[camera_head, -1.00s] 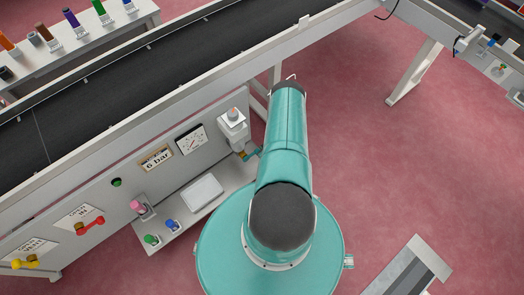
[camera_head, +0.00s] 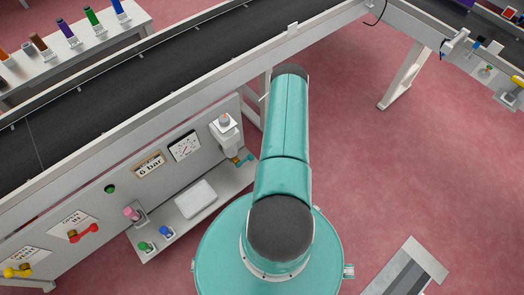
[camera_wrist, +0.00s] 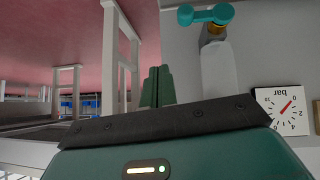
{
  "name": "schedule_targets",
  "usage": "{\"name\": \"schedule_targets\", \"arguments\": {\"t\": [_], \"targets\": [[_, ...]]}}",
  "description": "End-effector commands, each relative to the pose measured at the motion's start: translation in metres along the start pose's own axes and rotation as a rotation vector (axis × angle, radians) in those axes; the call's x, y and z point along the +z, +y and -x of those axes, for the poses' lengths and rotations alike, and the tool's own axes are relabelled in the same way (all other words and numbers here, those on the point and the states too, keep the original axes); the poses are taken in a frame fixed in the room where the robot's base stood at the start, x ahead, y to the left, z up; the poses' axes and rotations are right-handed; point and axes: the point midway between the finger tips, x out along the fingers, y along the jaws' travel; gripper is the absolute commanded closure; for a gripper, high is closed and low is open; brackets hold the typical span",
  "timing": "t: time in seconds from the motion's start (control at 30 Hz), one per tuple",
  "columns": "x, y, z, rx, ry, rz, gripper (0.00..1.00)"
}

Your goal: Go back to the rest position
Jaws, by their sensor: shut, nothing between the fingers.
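My gripper (camera_wrist: 157,87) shows in the wrist view as two dark green fingers pressed together, shut and empty, past the edge of my green wrist housing. They point toward the top of the picture and touch nothing that I can see. In the head view my teal arm (camera_head: 285,130) reaches up the picture from its round base, and the gripper is hidden by it.
The panel with a pressure gauge (camera_head: 185,146), white regulator (camera_head: 226,132) and teal handle (camera_head: 243,159) stands left of my arm. The gauge (camera_wrist: 282,110) and teal handle (camera_wrist: 205,15) also show in the wrist view. A conveyor (camera_head: 170,75) crosses behind. Red floor (camera_head: 385,180) lies open at right.

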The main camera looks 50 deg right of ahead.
Motion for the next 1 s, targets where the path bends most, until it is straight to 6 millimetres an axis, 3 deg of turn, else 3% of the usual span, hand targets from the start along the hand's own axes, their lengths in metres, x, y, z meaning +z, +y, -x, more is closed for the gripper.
{"name": "schedule_targets", "arguments": {"t": [0.13,0.43,0.57,0.67,0.8,1.0], "targets": [[0.001,0.003,0.011,0.0,0.0,-0.001,1.0],[0.001,0.004,0.013,0.0,0.001,0.0,1.0],[-0.017,0.011,0.014,0.007,-0.007,0.015,1.0],[-0.053,0.021,0.015,0.019,-0.024,0.039,1.0],[-0.122,0.035,0.024,0.044,-0.057,0.075,1.0],[-0.22,0.035,0.05,0.077,-0.099,0.108,1.0]]}}
